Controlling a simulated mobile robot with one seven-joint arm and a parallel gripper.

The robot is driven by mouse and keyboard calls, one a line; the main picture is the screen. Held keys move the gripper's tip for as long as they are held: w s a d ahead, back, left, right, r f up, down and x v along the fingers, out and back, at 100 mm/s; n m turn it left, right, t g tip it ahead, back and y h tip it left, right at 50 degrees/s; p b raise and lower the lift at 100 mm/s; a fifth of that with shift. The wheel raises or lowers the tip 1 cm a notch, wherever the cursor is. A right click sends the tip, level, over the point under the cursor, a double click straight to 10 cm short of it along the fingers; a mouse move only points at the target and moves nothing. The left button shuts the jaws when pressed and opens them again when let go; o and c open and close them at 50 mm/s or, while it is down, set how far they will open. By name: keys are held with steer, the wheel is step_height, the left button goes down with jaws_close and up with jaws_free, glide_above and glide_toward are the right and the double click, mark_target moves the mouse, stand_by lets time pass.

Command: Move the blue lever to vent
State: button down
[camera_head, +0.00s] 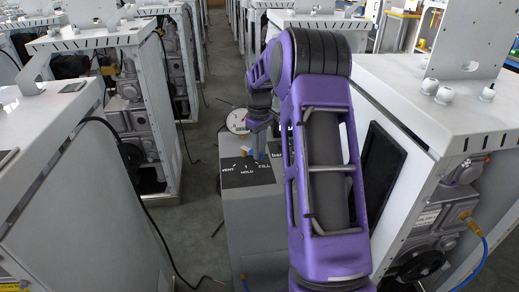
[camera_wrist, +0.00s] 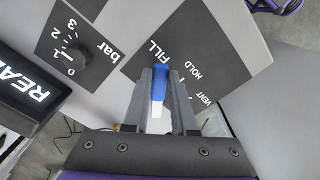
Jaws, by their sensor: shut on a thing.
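The blue lever (camera_wrist: 159,84) stands between the two fingers of my gripper (camera_wrist: 162,78) in the wrist view, with its pale lower part showing below the blue. My gripper is shut on it. Its blue end lies beside the word FILL, with HOLD and VENT to the right. In the camera_head view my gripper (camera_head: 258,148) is over the far right part of the black label plate (camera_head: 240,180), close to FILL. VENT is at the left of that plate and HOLD in the middle. The fingers hide much of the lever there.
A dial marked bar (camera_wrist: 72,52) and a dark READY display (camera_wrist: 22,92) are to the left in the wrist view. A round gauge (camera_head: 237,121) stands behind the plate in the camera_head view. White machine cabinets (camera_head: 112,45) stand on both sides.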

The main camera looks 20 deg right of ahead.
steer(key=shift+a, duration=0.15)
steer(key=m, duration=0.1)
steer(key=a+m, duration=0.1)
steer(key=a+m+p, duration=0.1)
steer(key=shift+s+r+m, duration=0.1)
steer(key=shift+s+m, duration=0.15)
steer(key=shift+m, duration=0.05)
steer(key=a+m, duration=0.1)
steer(key=m, duration=0.1)
steer(key=a+m+p, duration=0.1)
steer(key=m, duration=0.1)
steer(key=shift+w+a+m, duration=0.15)
steer(key=shift+a+m, duration=0.15)
steer(key=shift+a, duration=0.05)
steer(key=a+m, duration=0.1)
steer(key=w+a+m+p, duration=0.1)
steer(key=m, duration=0.1)
steer(key=shift+m, duration=0.3)
steer(key=shift+w+a+m+p, duration=0.45)
steer(key=shift+m, duration=0.6)
steer(key=shift+w+a+m+p, duration=0.4)
steer(key=shift+w+m+p, duration=0.05)
steer(key=shift+m, duration=0.6)
steer(key=c, duration=0.7)
jaws_free()
step_height(320, 180, up, 17)
steer(key=shift+r+p, duration=0.15)
steer(key=shift+p, duration=0.3)
